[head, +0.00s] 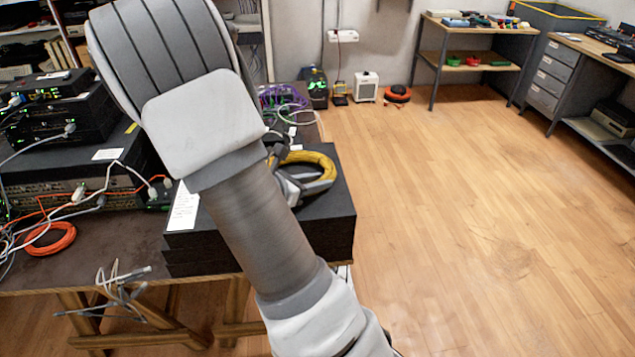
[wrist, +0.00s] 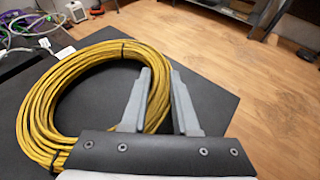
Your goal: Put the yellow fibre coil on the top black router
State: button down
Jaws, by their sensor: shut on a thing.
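The yellow fibre coil (wrist: 38,112) is a thick ring of cable with dark ties. It also shows in the head view (head: 322,161), partly hidden by my arm. My gripper (wrist: 160,80) is shut on the coil's right side, with one finger on each side of the strands. The top black router (head: 335,207) is a flat black box at the table's right end, on a stack. Its bare top (wrist: 212,100) lies below the coil in the wrist view. I cannot tell whether the coil touches it.
More network gear with cables (head: 70,185) stands on the table at left. An orange coil (head: 50,238) lies near the table's front. Purple and green cables (head: 283,100) lie behind the router. The wooden floor (head: 470,230) at right is clear.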

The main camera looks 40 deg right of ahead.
jog(key=c, duration=0.7)
grip_release()
jog(key=shift+o, duration=0.2)
jog(key=p+v, duration=0.2)
jog(key=v, duration=1)
jog(key=s+a+r+m+t+y, duration=0.4)
jog(key=s+a+r+m+y, duration=0.8)
jog(key=m, duration=0.6)
jog(key=shift+s+a+r+m+y, duration=0.35)
jog(key=shift+s+a+y, duration=0.4)
jog(key=shift+a, duration=0.25)
jog(key=shift+r, duration=0.1)
